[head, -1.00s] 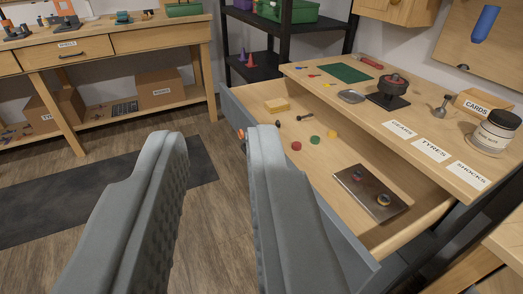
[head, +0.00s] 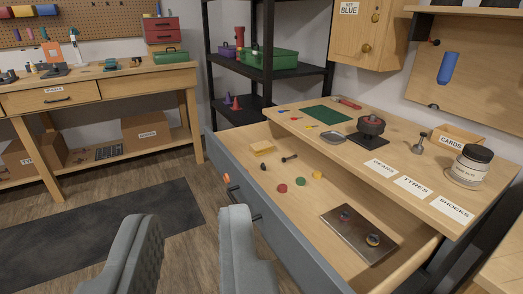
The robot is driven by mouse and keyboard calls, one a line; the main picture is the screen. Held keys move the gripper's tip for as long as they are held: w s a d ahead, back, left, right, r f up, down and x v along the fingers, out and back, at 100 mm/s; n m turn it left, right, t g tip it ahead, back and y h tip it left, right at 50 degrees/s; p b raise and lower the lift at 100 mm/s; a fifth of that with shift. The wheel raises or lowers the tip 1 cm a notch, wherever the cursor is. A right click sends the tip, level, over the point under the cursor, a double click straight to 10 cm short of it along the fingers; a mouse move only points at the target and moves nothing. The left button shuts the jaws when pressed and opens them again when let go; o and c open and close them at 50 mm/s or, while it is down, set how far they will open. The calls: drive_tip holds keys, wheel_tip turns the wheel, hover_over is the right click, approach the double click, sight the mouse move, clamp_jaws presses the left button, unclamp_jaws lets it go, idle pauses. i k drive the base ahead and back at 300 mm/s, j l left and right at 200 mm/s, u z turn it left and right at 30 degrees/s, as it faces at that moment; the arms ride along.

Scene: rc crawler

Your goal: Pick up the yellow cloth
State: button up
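A bench (head: 100,92) and dark mat (head: 100,230) are on the left.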

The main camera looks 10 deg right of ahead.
sight(264, 147)
drive_tip(key=i+j, duration=0.1)
drive_tip(key=i, duration=1.5)
